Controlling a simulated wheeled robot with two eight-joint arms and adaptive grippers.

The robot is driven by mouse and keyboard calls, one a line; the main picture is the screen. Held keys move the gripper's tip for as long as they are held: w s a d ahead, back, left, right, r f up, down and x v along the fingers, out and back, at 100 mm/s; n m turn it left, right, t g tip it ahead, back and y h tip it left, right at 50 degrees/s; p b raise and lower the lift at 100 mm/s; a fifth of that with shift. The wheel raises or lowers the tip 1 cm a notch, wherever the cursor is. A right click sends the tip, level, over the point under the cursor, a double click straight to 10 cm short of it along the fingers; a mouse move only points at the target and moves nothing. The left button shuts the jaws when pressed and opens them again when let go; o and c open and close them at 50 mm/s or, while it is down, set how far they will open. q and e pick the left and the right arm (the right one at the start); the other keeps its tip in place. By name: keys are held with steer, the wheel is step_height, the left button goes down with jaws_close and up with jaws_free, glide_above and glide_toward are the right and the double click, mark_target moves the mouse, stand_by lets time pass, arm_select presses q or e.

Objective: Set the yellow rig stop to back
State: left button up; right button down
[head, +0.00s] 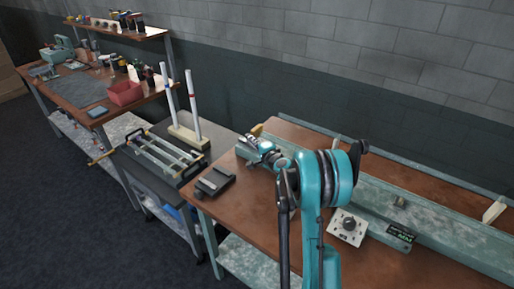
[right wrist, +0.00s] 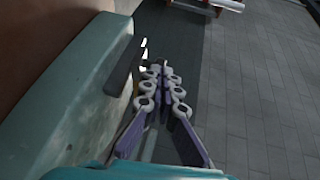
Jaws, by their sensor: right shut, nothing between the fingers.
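A small yellow piece (head: 257,130), which looks like the yellow rig stop, shows at the far left end of the teal rig (head: 450,235) on the brown bench. My right gripper (head: 250,148) is just in front of it, shut and empty. I cannot tell whether they touch. In the right wrist view the closed fingers (right wrist: 154,70) lie beside the teal rig body (right wrist: 80,105) and a dark bar (right wrist: 125,65). The stop is not clearly visible there; the fingers may hide it. My left gripper is in neither view.
A dark flat device (head: 215,181) lies on the bench left of my arm. A knob box (head: 348,226) and dark display (head: 401,233) sit at the rig's front. A cart with glass tubes (head: 165,155) and two upright white posts (head: 192,105) stands left. Open floor lies front left.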

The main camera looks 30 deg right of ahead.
steer(key=shift+w, duration=0.25)
steer(key=w, duration=0.1)
steer(key=w+a, duration=0.1)
steer(key=w, duration=0.1)
steer(key=shift+w+a, duration=0.3)
steer(key=shift+w, duration=0.05)
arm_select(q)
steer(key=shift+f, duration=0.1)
arm_select(e)
steer(key=shift+s, duration=0.1)
